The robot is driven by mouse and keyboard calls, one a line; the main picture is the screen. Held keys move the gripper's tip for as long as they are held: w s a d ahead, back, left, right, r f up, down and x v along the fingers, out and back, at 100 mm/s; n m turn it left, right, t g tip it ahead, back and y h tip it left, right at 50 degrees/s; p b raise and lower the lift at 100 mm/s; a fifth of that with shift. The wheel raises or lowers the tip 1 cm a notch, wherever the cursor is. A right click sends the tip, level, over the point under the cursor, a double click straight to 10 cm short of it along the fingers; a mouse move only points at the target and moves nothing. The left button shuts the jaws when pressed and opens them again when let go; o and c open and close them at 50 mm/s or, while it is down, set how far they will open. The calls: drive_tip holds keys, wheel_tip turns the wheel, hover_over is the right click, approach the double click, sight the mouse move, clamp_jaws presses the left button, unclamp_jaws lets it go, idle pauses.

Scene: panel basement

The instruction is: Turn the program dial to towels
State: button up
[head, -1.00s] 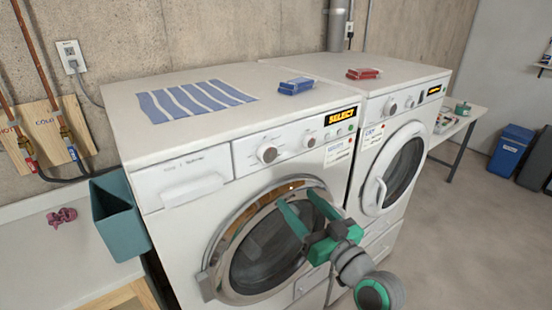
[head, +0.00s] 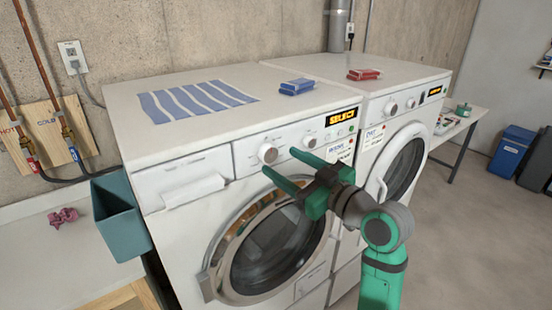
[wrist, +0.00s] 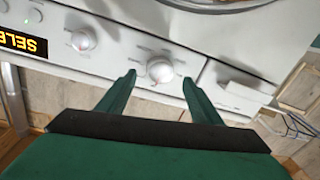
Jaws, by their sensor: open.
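The washer (head: 160,225) on the left has a large round silver dial (head: 267,154) on its white front panel, with a smaller knob (head: 308,141) to its right. In the wrist view, the picture is turned over and the large dial (wrist: 160,69) sits between my fingertips. The marks around it are too small to read. My gripper (head: 280,161) is open in front of the panel, its fingers pointing at the large dial, one to each side in the wrist view. I cannot tell whether they touch it. A lit display (head: 341,117) seems to read SELECT.
A dryer (head: 431,115) stands right of the washer. A teal bin (head: 120,215) is at the left. The washer's round door (head: 265,250) is below my gripper.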

sight(272, 156)
drive_tip(key=shift+x, duration=1.95)
drive_tip(key=shift+c, duration=0.3)
drive_tip(key=shift+w+d, duration=0.1)
drive_tip(key=c, duration=1)
